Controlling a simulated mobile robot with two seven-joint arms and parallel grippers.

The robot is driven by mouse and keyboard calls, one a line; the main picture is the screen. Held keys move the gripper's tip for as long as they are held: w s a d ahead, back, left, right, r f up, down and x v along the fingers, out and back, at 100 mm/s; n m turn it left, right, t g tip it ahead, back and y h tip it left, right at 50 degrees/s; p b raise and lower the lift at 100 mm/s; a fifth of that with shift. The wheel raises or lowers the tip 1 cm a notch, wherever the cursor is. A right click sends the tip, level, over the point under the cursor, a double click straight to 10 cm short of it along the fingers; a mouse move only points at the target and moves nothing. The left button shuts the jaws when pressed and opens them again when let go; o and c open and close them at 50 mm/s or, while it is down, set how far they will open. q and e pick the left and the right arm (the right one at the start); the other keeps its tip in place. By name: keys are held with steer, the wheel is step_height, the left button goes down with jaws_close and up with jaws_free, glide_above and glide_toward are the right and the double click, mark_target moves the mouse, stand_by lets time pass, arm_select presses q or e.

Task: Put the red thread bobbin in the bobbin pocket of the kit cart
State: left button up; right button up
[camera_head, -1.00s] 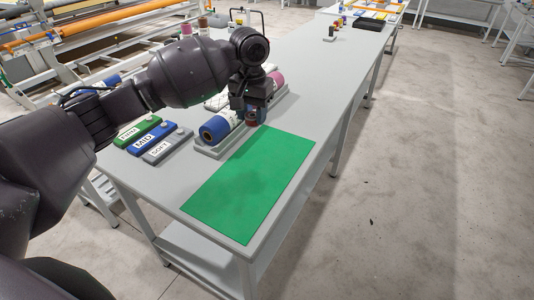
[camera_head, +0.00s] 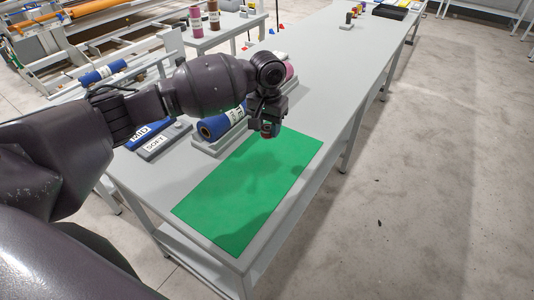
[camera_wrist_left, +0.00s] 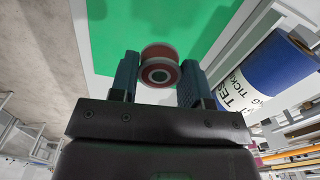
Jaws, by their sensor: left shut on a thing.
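My left gripper (camera_head: 269,128) is above the far part of the green mat in the head view. It is shut on the red bobbin (camera_head: 267,134), of which only a small part shows there. In the left wrist view the red bobbin (camera_wrist_left: 160,66) sits between the two fingers of my left gripper (camera_wrist_left: 158,85), with its round end and grey hub facing the camera. The green mat lies behind it. My right gripper is not in view. The kit cart and its bobbin pocket cannot be made out in these frames.
The green mat (camera_head: 235,205) lies bare on the grey table (camera_head: 325,95). A blue roll (camera_head: 213,127) rests in a grey holder left of the gripper. MID and SOFT blocks (camera_head: 155,143) lie farther left. Small dark items (camera_head: 348,18) stand at the table's far end.

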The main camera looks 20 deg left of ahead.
mark_target(267, 128)
arm_select(q)
step_height(267, 128, down, 3)
steer(key=shift+f, duration=0.75)
step_height(267, 128, down, 5)
steer(key=shift+r+b, duration=0.1)
steer(key=shift+b, duration=0.5)
steer(key=shift+f, duration=0.25)
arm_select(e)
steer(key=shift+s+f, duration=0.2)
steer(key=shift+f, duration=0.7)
